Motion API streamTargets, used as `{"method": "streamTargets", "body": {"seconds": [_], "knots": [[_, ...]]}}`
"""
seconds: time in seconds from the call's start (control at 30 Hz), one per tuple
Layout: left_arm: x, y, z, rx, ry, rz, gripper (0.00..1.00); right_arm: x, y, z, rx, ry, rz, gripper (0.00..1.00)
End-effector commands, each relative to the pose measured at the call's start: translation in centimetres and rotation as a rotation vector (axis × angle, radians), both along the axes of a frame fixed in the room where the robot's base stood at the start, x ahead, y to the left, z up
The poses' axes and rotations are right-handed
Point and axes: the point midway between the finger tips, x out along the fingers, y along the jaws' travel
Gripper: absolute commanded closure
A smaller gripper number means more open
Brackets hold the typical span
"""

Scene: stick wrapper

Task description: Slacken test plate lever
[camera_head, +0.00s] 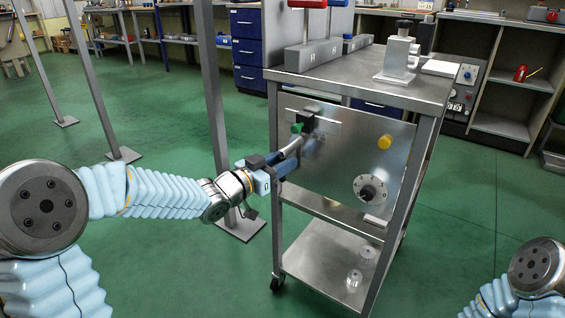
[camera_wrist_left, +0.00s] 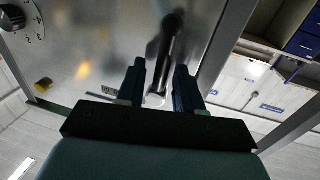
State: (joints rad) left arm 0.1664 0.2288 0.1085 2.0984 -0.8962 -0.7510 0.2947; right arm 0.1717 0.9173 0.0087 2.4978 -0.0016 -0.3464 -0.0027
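The metal test plate (camera_head: 345,150) is upright on the front of a steel cart, and its shiny face fills much of the left wrist view (camera_wrist_left: 90,60). Its lever has a dark mount (camera_head: 306,120) and a grey handle (camera_head: 290,148) slanting down-left. In the left wrist view the lever (camera_wrist_left: 168,45) is a dark bar with a pale end between my fingers. My left gripper (camera_head: 287,157) is at the handle, its fingers (camera_wrist_left: 160,85) apart on both sides of the lever's end. Firm contact is not visible. My right gripper is out of view.
The plate also carries a green knob (camera_head: 297,128), a yellow knob (camera_head: 384,142) and a numbered dial (camera_head: 370,190). The cart top (camera_head: 350,82) holds a grey metal fixture (camera_head: 399,55) and red-handled blocks. A grey post (camera_head: 212,90) stands left of the cart. Green floor is open around it.

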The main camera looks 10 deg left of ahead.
Motion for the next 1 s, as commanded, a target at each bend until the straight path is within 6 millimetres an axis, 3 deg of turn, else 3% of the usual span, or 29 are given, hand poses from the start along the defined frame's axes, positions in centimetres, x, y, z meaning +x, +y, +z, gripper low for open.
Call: {"method": "streamTargets", "body": {"seconds": [0.33,0.57,1.0], "knots": [[0.42,-0.28,0.03,0.001,-0.001,0.0,0.64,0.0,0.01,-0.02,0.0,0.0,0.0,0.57],[0.39,-0.31,0.03,0.001,-0.001,-0.001,0.99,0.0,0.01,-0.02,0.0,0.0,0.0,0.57],[0.4,-0.32,0.22,-0.014,-0.001,-0.001,1.0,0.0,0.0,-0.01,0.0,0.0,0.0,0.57]]}}
